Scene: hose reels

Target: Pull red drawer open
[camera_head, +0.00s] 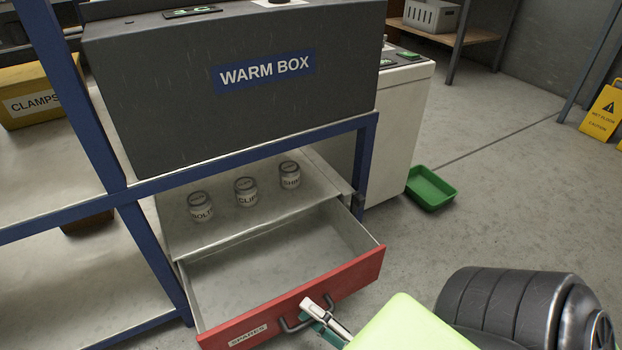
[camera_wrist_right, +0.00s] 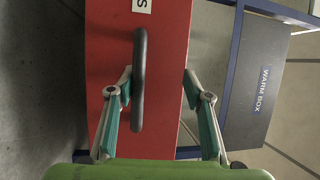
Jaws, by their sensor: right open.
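The red drawer (camera_head: 300,298), labelled SPARES, stands pulled out below the shelf, and its grey inside shows empty in the head view. Its dark bar handle (camera_head: 292,325) is on the front face. The red front also shows in the right wrist view (camera_wrist_right: 165,60), with the handle (camera_wrist_right: 139,80) running lengthwise. My right gripper (camera_head: 318,312) is at the handle, partly hidden by its own green body. In the wrist view its fingers (camera_wrist_right: 158,85) are open, one on each side of the handle, with a gap on the right side. My left gripper is not in view.
Three labelled jars (camera_head: 245,191) stand on the cabinet top above the drawer. The dark WARM BOX (camera_head: 230,100) sits on the blue-framed shelf above. A green tray (camera_head: 430,188) lies on the floor to the right. Bare floor is open beyond it, with a yellow wet-floor sign (camera_head: 603,112).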

